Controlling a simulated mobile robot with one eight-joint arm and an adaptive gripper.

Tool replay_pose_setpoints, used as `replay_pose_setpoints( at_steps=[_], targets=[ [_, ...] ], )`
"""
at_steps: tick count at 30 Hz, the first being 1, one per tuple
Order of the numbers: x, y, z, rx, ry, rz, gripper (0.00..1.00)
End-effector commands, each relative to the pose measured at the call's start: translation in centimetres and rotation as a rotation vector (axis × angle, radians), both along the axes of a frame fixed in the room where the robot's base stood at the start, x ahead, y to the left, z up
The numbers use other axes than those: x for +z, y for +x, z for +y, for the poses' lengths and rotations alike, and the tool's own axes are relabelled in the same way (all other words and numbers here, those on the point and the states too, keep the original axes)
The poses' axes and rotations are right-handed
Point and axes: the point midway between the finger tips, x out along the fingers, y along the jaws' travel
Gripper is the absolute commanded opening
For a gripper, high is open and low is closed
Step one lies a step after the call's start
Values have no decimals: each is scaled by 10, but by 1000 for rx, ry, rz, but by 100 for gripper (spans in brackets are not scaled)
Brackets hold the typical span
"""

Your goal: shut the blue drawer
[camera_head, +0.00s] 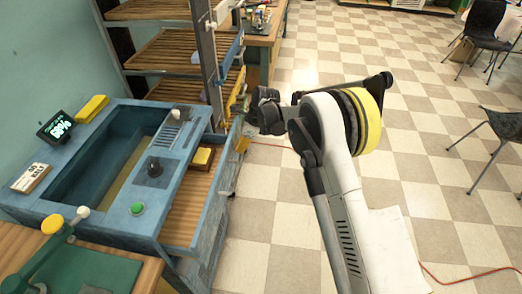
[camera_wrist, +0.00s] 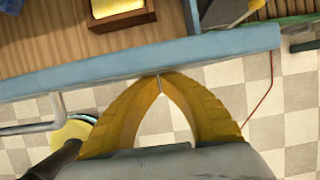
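The blue drawer (camera_head: 207,208) is open in the head view. It sticks out to the right of the blue workbench, and its wooden floor shows. In the wrist view its blue front edge (camera_wrist: 100,73) runs across the picture. My gripper (camera_wrist: 160,76) has yellow fingers with their tips together and nothing between them. The tips are at the outer side of the drawer front, touching or very close; I cannot tell which. In the head view the gripper is partly hidden behind my wrist, near the drawer's far end.
A yellow block (camera_head: 203,156) sits in a wooden holder inside the drawer. The blue workbench (camera_head: 118,205) has a sunken basin, a green button (camera_head: 137,208) and a small display (camera_head: 57,128). Shelves stand behind. Chequered floor to the right is mostly free, with a red cable (camera_head: 470,274) and chairs.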

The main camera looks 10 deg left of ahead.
Motion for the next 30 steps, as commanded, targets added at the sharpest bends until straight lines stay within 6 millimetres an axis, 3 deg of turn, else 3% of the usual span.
replay_pose_setpoints(
  at_steps=[6,13,19,30],
  targets=[
    [-1,1,52,3,1,-1,0],
    [0,3,87,1,1,0,0],
    [0,4,100,0,1,-1,0],
    [0,4,103,0,0,-1,0]
  ],
)
